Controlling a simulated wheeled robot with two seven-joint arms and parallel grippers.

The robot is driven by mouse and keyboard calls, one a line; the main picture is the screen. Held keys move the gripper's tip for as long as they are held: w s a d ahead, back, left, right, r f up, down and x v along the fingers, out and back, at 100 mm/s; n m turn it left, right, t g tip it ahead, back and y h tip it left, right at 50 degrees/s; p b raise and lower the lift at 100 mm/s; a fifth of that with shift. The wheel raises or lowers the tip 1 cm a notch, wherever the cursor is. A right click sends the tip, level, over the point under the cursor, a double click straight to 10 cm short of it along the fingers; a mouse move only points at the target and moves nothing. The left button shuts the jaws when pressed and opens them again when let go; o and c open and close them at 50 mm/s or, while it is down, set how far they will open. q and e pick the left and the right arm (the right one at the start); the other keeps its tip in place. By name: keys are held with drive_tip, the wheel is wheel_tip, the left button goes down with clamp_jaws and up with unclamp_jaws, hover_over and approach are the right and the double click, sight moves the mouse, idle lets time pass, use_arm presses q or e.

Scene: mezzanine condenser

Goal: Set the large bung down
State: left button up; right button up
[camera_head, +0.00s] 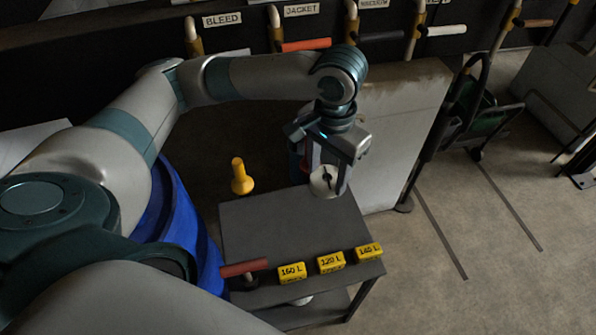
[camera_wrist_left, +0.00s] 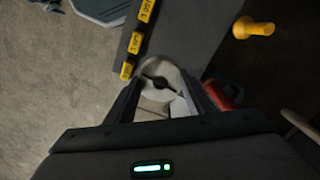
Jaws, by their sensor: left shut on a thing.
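The large bung, a pale round disc (camera_head: 319,186) with a dark bar across its middle, is between the fingers of my left gripper (camera_head: 327,178). My left gripper is shut on it. In the left wrist view the bung (camera_wrist_left: 166,71) shows between the fingertips (camera_wrist_left: 160,90). It overlaps the far right corner of the grey cart top (camera_head: 290,222). I cannot tell whether it touches the cart top or hangs above it. My right gripper is not in view.
Yellow blocks with volume labels (camera_head: 331,263) line the cart's near edge, beside a red-handled thing (camera_head: 243,268). A yellow knobbed piece (camera_head: 240,179) shows past the far edge. A blue drum (camera_head: 187,220) stands left. The cart's middle is clear.

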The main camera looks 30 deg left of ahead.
use_arm(q)
drive_tip(key=f+m, duration=0.2)
drive_tip(key=d+f+m+b, duration=0.1)
drive_tip(key=f+m, duration=0.1)
drive_tip(key=m, duration=0.1)
drive_tip(key=d+f+m, duration=0.1)
drive_tip(key=f+m, duration=0.1)
drive_tip(key=shift+w+m+b, duration=0.15)
drive_tip(key=shift+m+b, duration=0.2)
drive_tip(key=shift+m, duration=0.05)
drive_tip(key=d+f+m+b, duration=0.2)
drive_tip(key=d+f+m, duration=0.1)
drive_tip(key=f+m, duration=0.5)
drive_tip(key=shift+s+m, duration=0.2)
drive_tip(key=shift+m, duration=1.5)
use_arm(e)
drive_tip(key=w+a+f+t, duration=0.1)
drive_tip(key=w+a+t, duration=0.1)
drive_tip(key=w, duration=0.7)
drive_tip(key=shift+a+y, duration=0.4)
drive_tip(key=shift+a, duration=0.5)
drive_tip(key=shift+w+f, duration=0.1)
